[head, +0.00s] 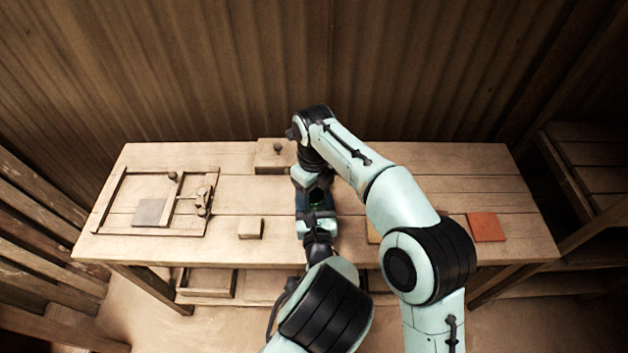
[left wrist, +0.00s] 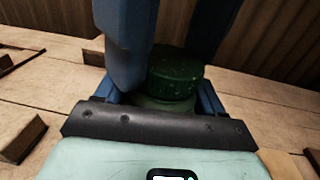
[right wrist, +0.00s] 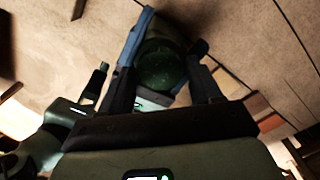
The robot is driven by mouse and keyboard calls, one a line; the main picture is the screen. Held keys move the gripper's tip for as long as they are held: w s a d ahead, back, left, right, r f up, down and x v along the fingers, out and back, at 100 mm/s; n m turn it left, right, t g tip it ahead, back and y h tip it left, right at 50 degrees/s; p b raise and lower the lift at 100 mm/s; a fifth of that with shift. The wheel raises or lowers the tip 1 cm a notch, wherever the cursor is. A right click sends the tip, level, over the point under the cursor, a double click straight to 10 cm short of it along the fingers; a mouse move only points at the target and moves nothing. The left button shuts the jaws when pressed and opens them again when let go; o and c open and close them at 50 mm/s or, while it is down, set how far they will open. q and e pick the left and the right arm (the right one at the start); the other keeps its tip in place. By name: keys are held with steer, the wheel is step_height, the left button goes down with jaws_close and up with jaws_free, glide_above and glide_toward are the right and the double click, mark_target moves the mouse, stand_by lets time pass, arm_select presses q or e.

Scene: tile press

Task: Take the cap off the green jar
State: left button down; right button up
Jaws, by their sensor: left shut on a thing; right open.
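The green jar (left wrist: 160,104) stands upright, its lighter body partly hidden behind my left gripper's palm. Its dark green ribbed cap (left wrist: 176,72) is on top. In the right wrist view the round cap (right wrist: 162,66) shows from above. My left gripper (head: 316,208) is shut on the jar's body, coming in low from the front. My right gripper (right wrist: 163,80) points down from above and is open, with one finger on each side of the cap. In the head view the two grippers hide most of the jar.
The wooden table (head: 400,154) carries a wooden frame (head: 112,190) with a grey tile (head: 149,212) at left. A wooden block (head: 250,228), a knobbed wooden box (head: 270,158) and an orange tile (head: 486,227) also lie on it. Free room lies between block and frame.

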steer(key=shift+f, duration=0.2)
steer(key=c, duration=0.9)
steer(key=o, duration=1.2)
steer(key=shift+c, duration=0.2)
steer(key=shift+r, duration=0.1)
